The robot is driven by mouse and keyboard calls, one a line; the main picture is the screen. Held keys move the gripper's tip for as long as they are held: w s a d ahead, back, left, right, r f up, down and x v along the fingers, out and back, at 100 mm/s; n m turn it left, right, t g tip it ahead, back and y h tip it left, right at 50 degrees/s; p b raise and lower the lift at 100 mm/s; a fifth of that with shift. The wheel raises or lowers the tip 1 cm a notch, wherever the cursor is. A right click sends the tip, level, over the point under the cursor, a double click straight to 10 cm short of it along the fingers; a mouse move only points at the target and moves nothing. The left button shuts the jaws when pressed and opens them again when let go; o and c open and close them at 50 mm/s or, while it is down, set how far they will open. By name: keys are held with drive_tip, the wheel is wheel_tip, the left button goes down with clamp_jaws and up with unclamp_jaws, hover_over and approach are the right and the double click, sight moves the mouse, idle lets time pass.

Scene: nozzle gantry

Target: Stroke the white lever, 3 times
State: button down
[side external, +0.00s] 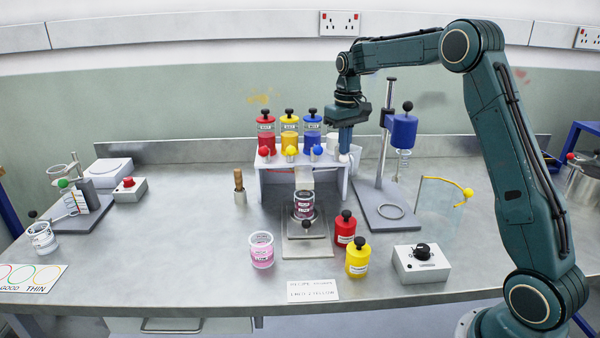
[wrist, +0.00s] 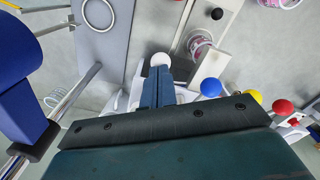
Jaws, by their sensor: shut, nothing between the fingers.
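The white lever's round knob (wrist: 161,58) shows in the wrist view just past the tips of my gripper (wrist: 158,72). In the side view my gripper (side external: 345,150) points straight down at the right end of the white dispenser stand (side external: 262,184), with its blue fingers closed together and empty. There the fingers mostly hide the white knob. The fingertips are at or just above the knob; I cannot tell whether they touch. A red knob (side external: 264,151), yellow knob (side external: 291,150) and blue knob (side external: 317,149) stand in a row to the left.
Red, yellow and blue bottles (side external: 289,128) stand on top of the stand. A stand with a blue cylinder (side external: 403,131) is close on the right. Red (side external: 345,230) and yellow (side external: 358,258) bottles stand in front.

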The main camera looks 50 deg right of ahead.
drive_tip(key=shift+r, duration=2.05)
wheel_tip(320, 180, up, 5)
drive_tip(key=shift+a, duration=0.1)
